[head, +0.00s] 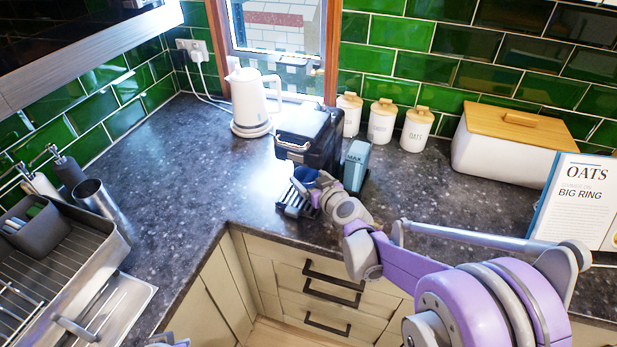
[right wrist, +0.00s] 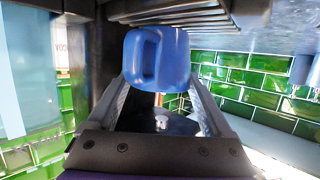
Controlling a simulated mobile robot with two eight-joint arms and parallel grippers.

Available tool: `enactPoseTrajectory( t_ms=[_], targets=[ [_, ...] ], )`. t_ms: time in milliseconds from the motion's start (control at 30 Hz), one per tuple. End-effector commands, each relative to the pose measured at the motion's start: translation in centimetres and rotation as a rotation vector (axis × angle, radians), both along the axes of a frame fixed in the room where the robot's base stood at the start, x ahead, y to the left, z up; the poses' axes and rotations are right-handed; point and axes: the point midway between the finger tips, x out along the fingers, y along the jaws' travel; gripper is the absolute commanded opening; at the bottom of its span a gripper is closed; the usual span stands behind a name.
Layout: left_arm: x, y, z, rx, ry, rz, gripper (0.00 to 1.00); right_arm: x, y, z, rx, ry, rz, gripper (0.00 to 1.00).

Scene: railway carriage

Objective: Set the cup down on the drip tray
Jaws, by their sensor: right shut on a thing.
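The blue cup (head: 306,174) is at the front of the black coffee machine (head: 308,133), just over the slatted black drip tray (head: 290,207). My right gripper (head: 314,188) is shut on the cup, reaching in from the right. In the right wrist view the cup (right wrist: 180,58) sits between the two fingers, its handle facing the camera's left side. Dark slats of the drip tray (right wrist: 172,14) show close to one end of the cup; I cannot tell whether they touch. My left gripper's jaws are not in view.
A blue-grey water tank (head: 355,163) marked MAX stands right of the machine. A white kettle (head: 250,100) is behind left, several canisters (head: 382,121) behind right. A dish rack (head: 60,260) is at left. The counter (head: 190,165) left of the machine is clear.

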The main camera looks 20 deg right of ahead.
Motion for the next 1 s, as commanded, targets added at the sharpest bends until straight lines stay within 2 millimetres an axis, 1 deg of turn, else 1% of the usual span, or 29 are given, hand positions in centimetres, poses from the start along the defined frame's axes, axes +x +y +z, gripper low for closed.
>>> enactPoseTrajectory(
  t_ms=[400,433,500,767,867,1000],
  targets=[
    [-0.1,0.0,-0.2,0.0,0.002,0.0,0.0,0.0,0.0,-0.5,0.0,0.0,0.0,0.08],
    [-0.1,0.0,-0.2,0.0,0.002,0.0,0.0,0.0,0.0,-0.5,0.0,0.0,0.0,0.9],
    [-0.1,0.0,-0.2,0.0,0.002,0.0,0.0,0.0,0.0,-0.5,0.0,0.0,0.0,1.0],
    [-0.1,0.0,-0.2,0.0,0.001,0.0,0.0,-0.2,-0.1,-0.4,0.0,0.0,0.0,1.0],
    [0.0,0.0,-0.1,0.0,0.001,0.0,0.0,-1.0,-0.3,-0.1,0.0,0.0,-0.001,1.0],
    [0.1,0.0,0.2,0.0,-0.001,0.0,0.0,-3.3,-0.7,0.7,0.001,0.0,-0.001,1.0]
  ],
)
